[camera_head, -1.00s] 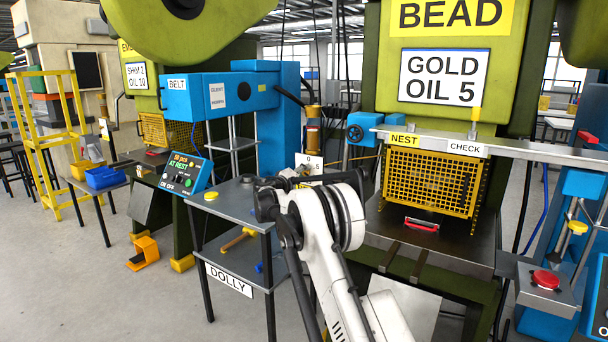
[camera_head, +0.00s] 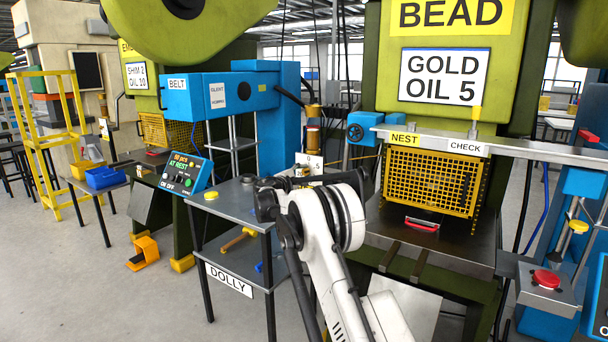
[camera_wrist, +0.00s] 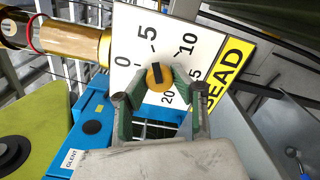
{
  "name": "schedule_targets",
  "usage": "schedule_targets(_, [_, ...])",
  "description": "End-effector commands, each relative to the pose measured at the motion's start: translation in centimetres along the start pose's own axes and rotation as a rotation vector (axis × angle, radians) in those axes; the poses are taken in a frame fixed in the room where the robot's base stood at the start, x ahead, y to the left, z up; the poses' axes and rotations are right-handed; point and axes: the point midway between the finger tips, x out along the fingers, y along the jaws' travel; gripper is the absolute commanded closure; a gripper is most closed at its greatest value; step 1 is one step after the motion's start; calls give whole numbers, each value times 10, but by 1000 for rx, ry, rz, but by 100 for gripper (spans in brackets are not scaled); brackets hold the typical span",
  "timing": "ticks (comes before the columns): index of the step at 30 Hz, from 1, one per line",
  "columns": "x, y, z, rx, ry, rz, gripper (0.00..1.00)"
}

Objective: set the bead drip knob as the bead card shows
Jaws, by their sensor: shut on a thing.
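The bead card (camera_head: 443,77) on the green press reads GOLD, OIL 5. In the wrist view the bead drip knob (camera_wrist: 154,76) is a round yellow knob with a dark pointer bar. It sits on a white dial plate (camera_wrist: 150,22) marked 0, 5, 10, 15 and 20, with a yellow BEAD label (camera_wrist: 232,66). My gripper (camera_wrist: 160,84) is shut on the knob, with a green-padded finger on either side. I cannot tell exactly which mark the pointer faces. In the head view the dial plate (camera_head: 309,165) shows small behind my arm; the fingers are hidden.
A brass cylinder (camera_wrist: 72,40) stands close beside the dial. The grey dolly table (camera_head: 230,201) is left of my arm. The yellow mesh guard (camera_head: 431,182) and the nest check bar (camera_head: 480,146) are to the right.

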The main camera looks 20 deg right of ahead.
Motion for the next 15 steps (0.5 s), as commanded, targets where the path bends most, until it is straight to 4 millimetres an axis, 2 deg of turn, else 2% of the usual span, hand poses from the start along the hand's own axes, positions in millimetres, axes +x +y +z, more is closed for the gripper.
schedule_targets(15, [0,0,0,-106,0,0,100])
